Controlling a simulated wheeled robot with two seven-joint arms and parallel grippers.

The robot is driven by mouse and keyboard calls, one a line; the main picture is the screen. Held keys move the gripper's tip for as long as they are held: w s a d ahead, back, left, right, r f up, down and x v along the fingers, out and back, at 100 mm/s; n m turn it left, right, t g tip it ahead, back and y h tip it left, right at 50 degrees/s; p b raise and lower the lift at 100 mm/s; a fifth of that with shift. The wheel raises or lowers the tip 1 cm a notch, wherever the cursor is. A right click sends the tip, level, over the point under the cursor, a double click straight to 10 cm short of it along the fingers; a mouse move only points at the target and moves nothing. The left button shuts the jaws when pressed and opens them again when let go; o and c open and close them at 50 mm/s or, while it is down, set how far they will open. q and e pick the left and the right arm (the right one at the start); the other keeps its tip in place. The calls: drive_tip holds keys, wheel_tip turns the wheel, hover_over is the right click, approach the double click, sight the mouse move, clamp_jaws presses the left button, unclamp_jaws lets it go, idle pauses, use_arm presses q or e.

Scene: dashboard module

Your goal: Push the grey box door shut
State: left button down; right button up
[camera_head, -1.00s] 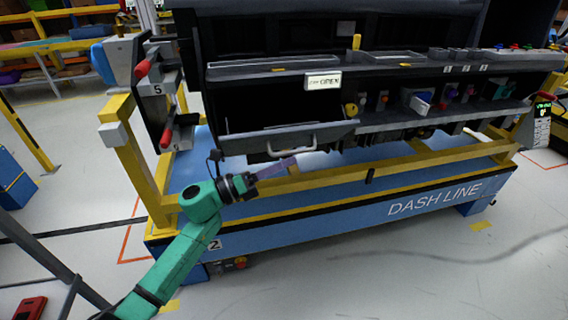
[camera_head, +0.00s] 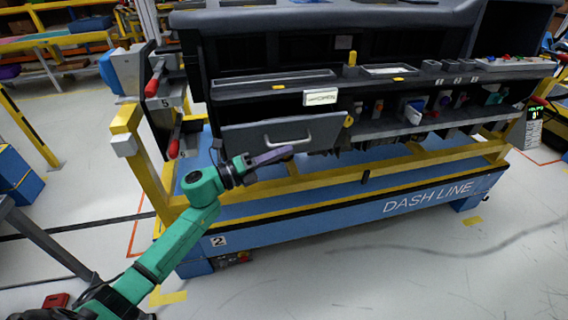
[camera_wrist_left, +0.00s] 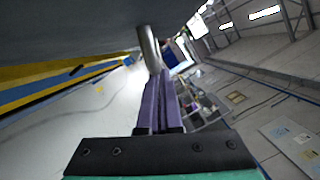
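The grey box door (camera_head: 245,136) is a flat panel at the left of the dashboard's lower row. It stands near upright over the box opening; I cannot tell if it is fully flush. Its pale bar handle (camera_head: 290,142) faces me. My left gripper (camera_head: 288,151), with purple fingers, is at the door's lower edge below the handle. In the left wrist view the fingers (camera_wrist_left: 158,105) lie together with nothing between them. The handle (camera_wrist_left: 150,48) shows just beyond the tips, under the grey door (camera_wrist_left: 70,30); contact is unclear. My right gripper is out of view.
The black dashboard module (camera_head: 400,30) has shelves of small parts to the right of the door. Below runs the blue and yellow DASH LINE frame (camera_head: 400,208). A red-handled clamp (camera_head: 154,82) stands at the left. The floor in front is open.

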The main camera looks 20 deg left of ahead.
sight(294, 128)
use_arm(q)
drive_tip(key=r+n+p, duration=0.1)
drive_tip(key=w+a+r+n+p, duration=0.1)
drive_tip(key=w+r+y+p, duration=0.1)
drive_tip(key=shift+w+a+n, duration=0.1)
drive_tip(key=shift+a+n, duration=0.15)
drive_tip(key=shift+n, duration=0.15)
drive_tip(key=shift+w+a+r+n+p, duration=0.1)
drive_tip(key=shift+w+a+n+p, duration=0.2)
drive_tip(key=shift+w+n+p, duration=0.3)
drive_tip(key=shift+s, duration=0.1)
